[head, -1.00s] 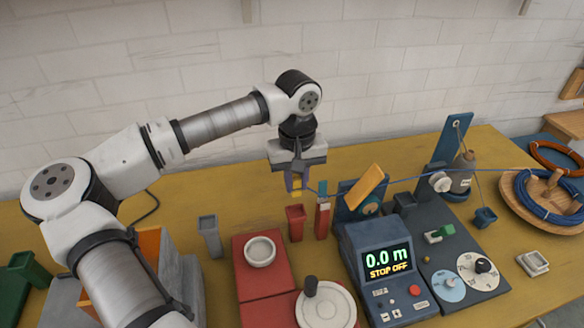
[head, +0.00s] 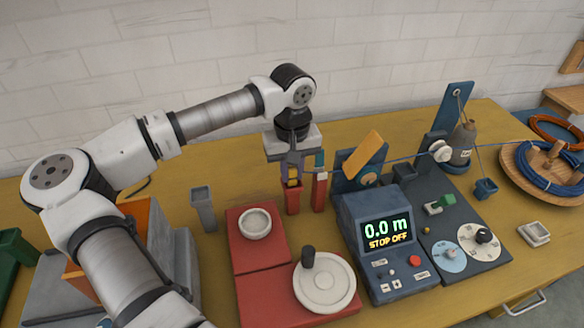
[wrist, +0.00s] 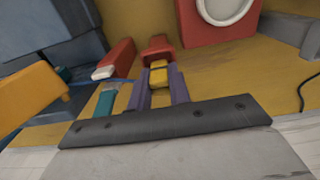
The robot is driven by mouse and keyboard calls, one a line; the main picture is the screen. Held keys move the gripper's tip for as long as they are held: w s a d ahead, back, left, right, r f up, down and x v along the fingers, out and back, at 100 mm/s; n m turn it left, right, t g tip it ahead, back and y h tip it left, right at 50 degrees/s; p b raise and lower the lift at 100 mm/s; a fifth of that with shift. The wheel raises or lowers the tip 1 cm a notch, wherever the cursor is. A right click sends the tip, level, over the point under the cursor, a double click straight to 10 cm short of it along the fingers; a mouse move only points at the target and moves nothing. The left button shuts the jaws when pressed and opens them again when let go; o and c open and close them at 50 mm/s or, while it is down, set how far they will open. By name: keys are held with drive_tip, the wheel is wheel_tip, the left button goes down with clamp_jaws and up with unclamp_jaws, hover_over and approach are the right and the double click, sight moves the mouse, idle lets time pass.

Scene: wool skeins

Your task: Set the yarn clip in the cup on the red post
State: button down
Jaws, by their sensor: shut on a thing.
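My gripper (head: 292,183) has purple fingers and is shut on a small yellow yarn clip (wrist: 158,76). The clip (head: 294,184) also shows between the fingers in the head view. A red post (head: 293,204) with a cup at its top stands right below the fingertips. In the wrist view the cup (wrist: 157,44) is just beyond the clip, in line with it. I cannot tell whether the clip is inside the cup or only over it, as the fingers hide the contact.
Another red post (head: 319,197) with a pale top and a teal piece stands close on the right. A slanted yellow-orange plate (head: 362,155) and the dark meter box (head: 373,229) lie further right. A grey post (head: 204,211) stands left. A red base (head: 258,275) carries a bowl and a crank wheel.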

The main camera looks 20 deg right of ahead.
drive_tip(key=c, duration=1.2)
unclamp_jaws()
